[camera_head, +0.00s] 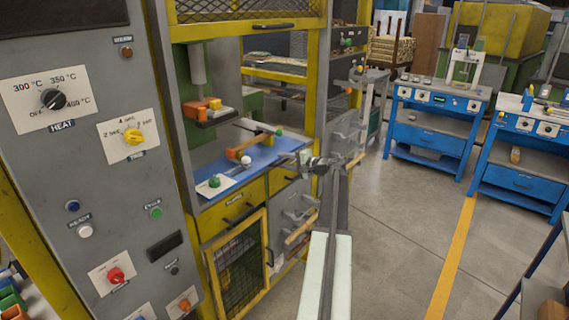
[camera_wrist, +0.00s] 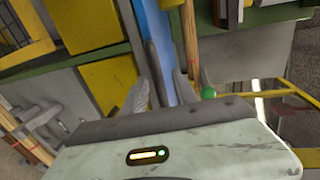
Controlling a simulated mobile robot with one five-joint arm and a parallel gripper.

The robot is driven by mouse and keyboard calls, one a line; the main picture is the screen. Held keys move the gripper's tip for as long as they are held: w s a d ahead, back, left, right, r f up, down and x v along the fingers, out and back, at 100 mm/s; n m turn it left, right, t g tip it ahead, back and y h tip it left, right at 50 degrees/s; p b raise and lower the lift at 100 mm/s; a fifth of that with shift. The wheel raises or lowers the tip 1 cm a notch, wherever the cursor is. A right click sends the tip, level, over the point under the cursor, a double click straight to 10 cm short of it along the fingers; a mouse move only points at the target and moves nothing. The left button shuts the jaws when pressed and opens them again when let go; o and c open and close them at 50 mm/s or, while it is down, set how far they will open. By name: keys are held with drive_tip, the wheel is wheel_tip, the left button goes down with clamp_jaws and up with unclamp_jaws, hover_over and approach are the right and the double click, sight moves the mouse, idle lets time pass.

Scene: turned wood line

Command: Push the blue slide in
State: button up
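The blue slide (camera_head: 262,152) is a flat blue plate in the bay of the yellow-framed machine, sticking out toward its front right edge. Orange and green pieces, a white knob and a white card with a green button lie on or beside it. My gripper (camera_head: 297,158) is at the slide's right end, close to its edge. In the wrist view the two grey fingers (camera_wrist: 163,88) stand apart, with the blue slide (camera_wrist: 178,55) showing between and beyond them. I cannot tell whether a finger touches it.
The grey control panel (camera_head: 85,150) with knobs stands close at left. Yellow drawers (camera_head: 235,205) and a mesh door (camera_head: 238,265) are below the slide. Blue workbenches (camera_head: 435,125) stand at the back right.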

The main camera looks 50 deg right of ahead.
clamp_jaws()
idle(1.4)
